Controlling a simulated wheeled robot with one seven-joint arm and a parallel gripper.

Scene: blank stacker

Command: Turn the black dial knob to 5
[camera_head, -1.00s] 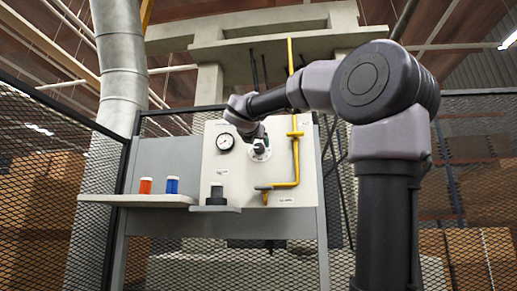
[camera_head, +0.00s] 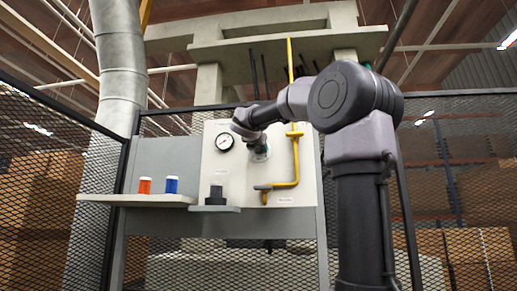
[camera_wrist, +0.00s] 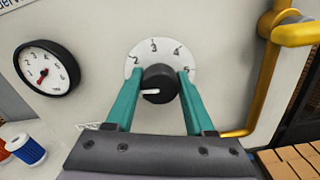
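The black dial knob (camera_wrist: 158,80) is in the middle of the wrist view, on a round white plate (camera_wrist: 154,50) with printed numbers 2, 3, 4 and 5. Its white mark points left and slightly down, below the 2, towards the left finger. My gripper (camera_wrist: 160,75) has one teal finger on each side of the knob, with almost no gap showing. Whether the fingers press on it is unclear. In the head view my gripper (camera_head: 261,150) is at the panel and mostly covers the dial.
A pressure gauge (camera_head: 224,142) is left of the dial, and a yellow pipe with a valve (camera_head: 295,160) runs close on the right. An orange canister (camera_head: 145,185), a blue canister (camera_head: 171,184) and a dark cylinder (camera_head: 216,193) stand on ledges below. Mesh fencing (camera_head: 40,150) is around.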

